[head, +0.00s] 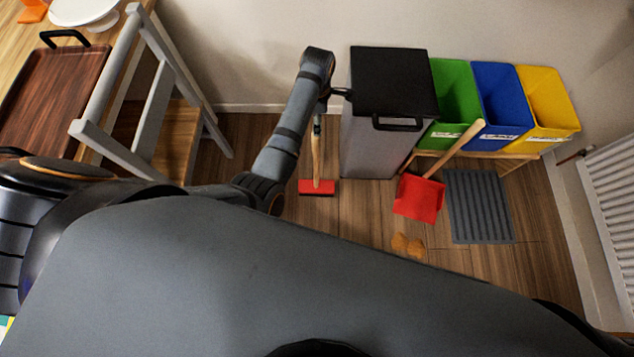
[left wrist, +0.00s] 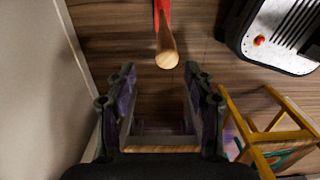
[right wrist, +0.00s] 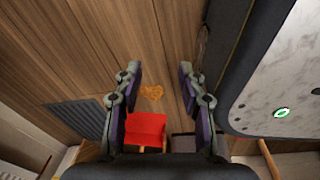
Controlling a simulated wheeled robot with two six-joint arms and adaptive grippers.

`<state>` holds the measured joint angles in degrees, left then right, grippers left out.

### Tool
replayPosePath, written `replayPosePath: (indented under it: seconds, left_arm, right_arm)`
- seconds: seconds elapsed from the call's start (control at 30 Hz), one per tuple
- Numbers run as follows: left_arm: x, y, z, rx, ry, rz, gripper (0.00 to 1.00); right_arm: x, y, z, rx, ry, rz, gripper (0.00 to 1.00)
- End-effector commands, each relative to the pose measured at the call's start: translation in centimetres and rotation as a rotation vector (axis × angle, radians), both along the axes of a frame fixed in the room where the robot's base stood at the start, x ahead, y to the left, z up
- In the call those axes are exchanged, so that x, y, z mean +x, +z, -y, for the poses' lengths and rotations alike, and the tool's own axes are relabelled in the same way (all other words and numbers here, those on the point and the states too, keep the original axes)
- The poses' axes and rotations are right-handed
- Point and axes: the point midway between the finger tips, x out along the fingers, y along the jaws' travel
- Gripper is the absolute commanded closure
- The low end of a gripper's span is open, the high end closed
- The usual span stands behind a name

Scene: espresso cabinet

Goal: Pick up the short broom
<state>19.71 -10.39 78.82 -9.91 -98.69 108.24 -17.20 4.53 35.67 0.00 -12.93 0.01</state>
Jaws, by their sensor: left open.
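The short broom stands near upright on the floor, its red head (head: 317,187) down and its wooden handle (head: 316,152) rising under my left arm in the head view. In the left wrist view the round handle end (left wrist: 167,59) lies just beyond the fingertips, near the middle, with part of the red head (left wrist: 162,8) behind it. My left gripper (left wrist: 159,73) is open and empty, with its fingers apart on either side of the handle's line. My right gripper (right wrist: 160,70) is open and empty, away from the broom. The handle's top is hidden in the head view.
A grey bin with a black lid (head: 392,85) stands close right of the broom. A red dustpan (head: 418,198), brown crumbs (head: 408,246) and a grey mat (head: 480,206) lie farther right. Green (head: 455,95), blue (head: 502,100) and yellow (head: 548,100) bins stand behind. A grey wooden frame (head: 150,110) stands left.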

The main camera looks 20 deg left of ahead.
Motion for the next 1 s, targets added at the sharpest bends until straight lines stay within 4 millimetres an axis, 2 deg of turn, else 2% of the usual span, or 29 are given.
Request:
replayPosePath:
  seconds: [0.03, 0.13, 0.23, 0.43, 0.7, 1.0]
  left_arm:
    - [-0.1, -1.3, 0.0, 0.0, -0.001, -0.004, 0.47]
    - [-0.2, -3.1, 0.0, 0.0, -0.002, -0.004, 0.47]
    - [-0.2, -4.2, 0.0, 0.0, -0.002, -0.002, 0.47]
    - [-0.2, -4.9, 0.0, 0.0, -0.002, -0.001, 0.47]
    - [-1.0, -9.2, 0.0, 0.001, -0.003, -0.001, 0.47]
    - [-0.9, -9.7, 0.0, 0.0, -0.003, 0.0, 0.47]
  right_arm:
    - [0.4, -0.4, 0.1, -0.001, 0.0, 0.001, 0.6]
    - [2.0, -0.3, 0.4, -0.005, 0.002, 0.016, 0.6]
    - [2.4, -0.3, 0.3, -0.004, 0.001, 0.015, 0.6]
    - [2.6, -0.3, 0.2, -0.003, 0.001, 0.013, 0.6]
    - [4.6, -0.6, 0.1, -0.001, 0.0, 0.021, 0.6]
    - [5.0, -0.4, 0.0, -0.001, 0.0, 0.02, 0.6]
